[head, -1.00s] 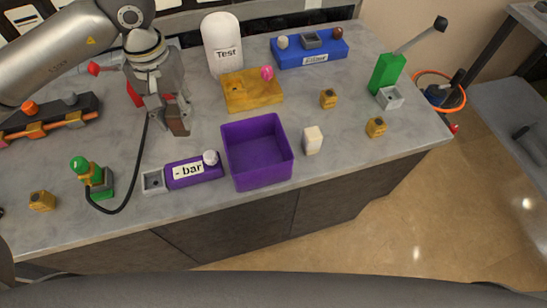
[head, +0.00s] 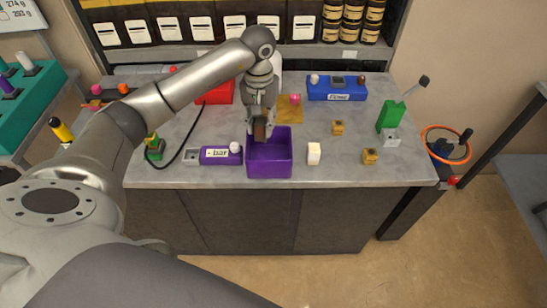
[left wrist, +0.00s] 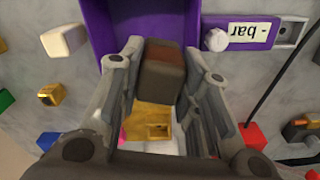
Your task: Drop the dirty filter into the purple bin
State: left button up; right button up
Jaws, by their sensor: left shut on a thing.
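My left gripper (head: 261,134) is shut on a dark brown block, the dirty filter (head: 260,129). It holds the filter over the back part of the open purple bin (head: 270,170). In the left wrist view the filter (left wrist: 163,78) sits between the two fingers, with the purple bin (left wrist: 97,22) behind and beyond it. The exact height of the filter above the bin floor cannot be told. The inside of the bin is partly hidden by the gripper and looks empty where it shows. My right gripper is not in view.
A purple "- bar" device (head: 218,155) stands just left of the bin, and a white block (head: 313,154) stands to its right. A yellow tray (head: 291,110) lies behind. Small yellow cubes (head: 338,127), a green lever device (head: 390,118) and a blue holder (head: 337,91) are farther right.

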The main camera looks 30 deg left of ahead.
pick_arm(q)
jog(key=shift+f+b, duration=0.6)
jog(key=shift+f, duration=1.2)
jog(key=o, duration=1.1)
jog(key=shift+d, duration=0.1)
notch_tip(320, 180, up, 12)
